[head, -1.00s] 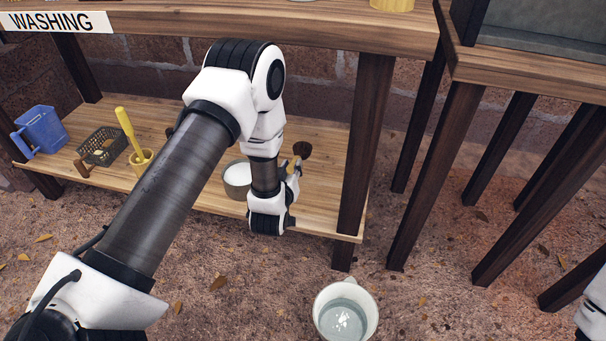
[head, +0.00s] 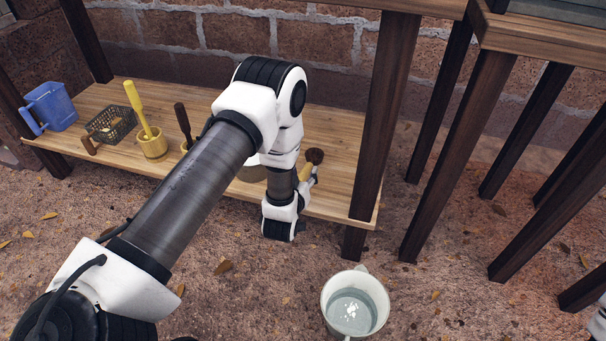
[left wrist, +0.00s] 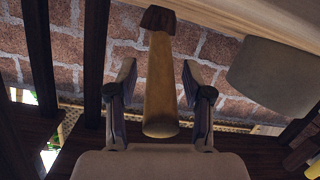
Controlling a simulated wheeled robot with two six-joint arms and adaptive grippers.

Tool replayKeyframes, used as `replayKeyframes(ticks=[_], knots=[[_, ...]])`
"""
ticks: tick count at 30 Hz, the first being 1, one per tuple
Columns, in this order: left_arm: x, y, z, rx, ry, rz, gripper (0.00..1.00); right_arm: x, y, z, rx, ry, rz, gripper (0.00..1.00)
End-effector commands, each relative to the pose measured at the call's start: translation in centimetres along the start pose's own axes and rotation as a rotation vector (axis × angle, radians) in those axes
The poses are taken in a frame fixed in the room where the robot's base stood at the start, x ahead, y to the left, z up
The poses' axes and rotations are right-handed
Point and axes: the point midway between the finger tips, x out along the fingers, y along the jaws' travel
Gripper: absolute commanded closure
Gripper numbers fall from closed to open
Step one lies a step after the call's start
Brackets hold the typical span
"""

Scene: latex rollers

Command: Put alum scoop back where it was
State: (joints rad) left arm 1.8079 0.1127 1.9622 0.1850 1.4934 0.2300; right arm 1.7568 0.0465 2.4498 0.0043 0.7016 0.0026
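The alum scoop (head: 315,156), with a dark brown cup end and a pale wooden handle, is at the front right part of the lower shelf (head: 340,192). In the left wrist view its handle (left wrist: 160,85) runs between the fingers of my left gripper (left wrist: 160,95), with the dark end at the top. Gaps show on both sides of the handle, so the gripper is open around it. My left gripper (head: 308,178) is partly hidden by its wrist in the head view. Whether the scoop touches the shelf is unclear. My right gripper is out of view.
A pale bowl (head: 250,173) stands just left of the scoop, mostly behind my arm. A yellow mortar (head: 152,145), a dark basket (head: 112,124) and a blue container (head: 52,107) stand farther left. A white pot of liquid (head: 355,307) is on the ground. A dark table leg (head: 382,120) is close on the right.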

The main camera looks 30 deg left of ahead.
Motion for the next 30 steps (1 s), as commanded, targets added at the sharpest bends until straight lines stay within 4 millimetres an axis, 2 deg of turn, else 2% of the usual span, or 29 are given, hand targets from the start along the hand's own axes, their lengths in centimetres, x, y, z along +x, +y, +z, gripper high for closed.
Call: replayKeyframes(ticks=[9,14,21,25,30], knots=[[-0.5,0.1,-0.5,0.001,-0.003,0.000,0.49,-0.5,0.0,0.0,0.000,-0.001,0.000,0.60],[-3.7,0.2,-0.8,0.002,-0.006,-0.001,0.49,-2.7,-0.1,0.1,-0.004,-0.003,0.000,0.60],[-9.8,0.2,-0.7,0.004,-0.006,0.000,0.49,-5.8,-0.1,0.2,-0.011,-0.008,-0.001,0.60],[-11.7,0.1,-0.5,0.002,-0.002,0.000,0.49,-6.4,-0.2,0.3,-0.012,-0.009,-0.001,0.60],[-12.2,0.0,-0.2,0.002,-0.007,-0.002,0.49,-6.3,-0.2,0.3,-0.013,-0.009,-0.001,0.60]])
